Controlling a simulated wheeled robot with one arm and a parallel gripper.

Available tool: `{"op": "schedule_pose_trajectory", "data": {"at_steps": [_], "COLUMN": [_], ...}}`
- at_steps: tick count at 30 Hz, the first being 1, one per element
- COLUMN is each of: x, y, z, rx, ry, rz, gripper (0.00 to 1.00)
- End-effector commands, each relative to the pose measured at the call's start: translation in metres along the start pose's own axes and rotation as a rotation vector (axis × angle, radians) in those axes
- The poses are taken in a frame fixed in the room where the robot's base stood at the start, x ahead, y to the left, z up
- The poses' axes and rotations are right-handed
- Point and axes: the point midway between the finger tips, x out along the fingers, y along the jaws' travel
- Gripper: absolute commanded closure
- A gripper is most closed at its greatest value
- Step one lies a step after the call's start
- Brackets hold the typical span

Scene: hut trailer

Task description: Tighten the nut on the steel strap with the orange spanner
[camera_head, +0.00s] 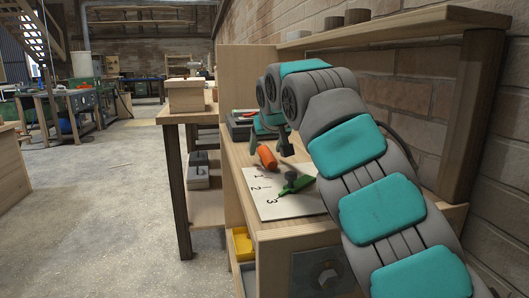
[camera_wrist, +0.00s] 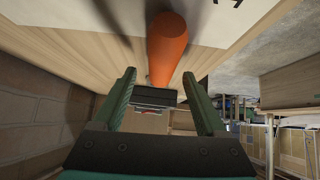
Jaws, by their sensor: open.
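The orange spanner shows as a thick orange handle (camera_head: 267,157) on the bench, at the far edge of a white sheet marked 1, 2, 3. In the wrist view the orange handle (camera_wrist: 167,48) lies ahead, between the lines of my two fingers. My gripper (camera_head: 284,147) is open, just right of the handle in the head view; its spread fingers also show in the wrist view (camera_wrist: 159,76). I cannot tell a gap from contact. A hex nut (camera_head: 328,278) sits on a grey steel strap (camera_head: 308,266) on the bench's near end face. The spanner's head is not clear.
A green tool (camera_head: 296,185) lies on the white sheet (camera_head: 288,208). A dark tool tray (camera_head: 238,130) stands farther back on the bench. A brick wall and a wooden shelf (camera_head: 400,28) close off the right.

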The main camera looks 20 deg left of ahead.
Motion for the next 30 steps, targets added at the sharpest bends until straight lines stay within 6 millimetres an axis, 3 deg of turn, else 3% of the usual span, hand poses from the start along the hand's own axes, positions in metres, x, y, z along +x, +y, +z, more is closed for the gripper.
{"op": "schedule_pose_trajectory", "data": {"at_steps": [4, 11, 30], "x": [0.017, 0.018, 0.018], "y": [-0.001, -0.001, -0.001], "z": [0.001, 0.001, 0.001], "rx": [-0.001, 0.000, 0.000], "ry": [-0.003, -0.001, -0.001], "rz": [0.000, 0.000, 0.000], "gripper": [0.26, 0.27, 0.99]}}
